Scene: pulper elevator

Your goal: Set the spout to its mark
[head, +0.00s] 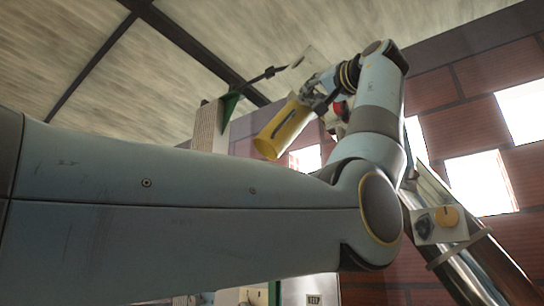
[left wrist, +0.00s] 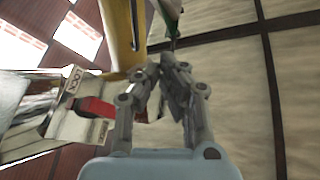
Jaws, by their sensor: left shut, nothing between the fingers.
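A yellow tube, which looks like the spout (head: 284,130), hangs tilted with its open end down and left in the head view. In the left wrist view the yellow tube (left wrist: 118,32) runs down from the top edge. My left gripper (head: 310,92) is at the upper end of the tube in the head view. In the left wrist view its fingers (left wrist: 170,66) are shut and empty beside the tube; I cannot tell whether they touch it. A green wedge (head: 229,104) stands left of the tube, but I cannot tell whether it is the mark.
A red part (head: 338,107) sits behind my wrist; in the left wrist view a red handle (left wrist: 96,107) is on a lettered pale box (left wrist: 70,122). Brick wall lies behind.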

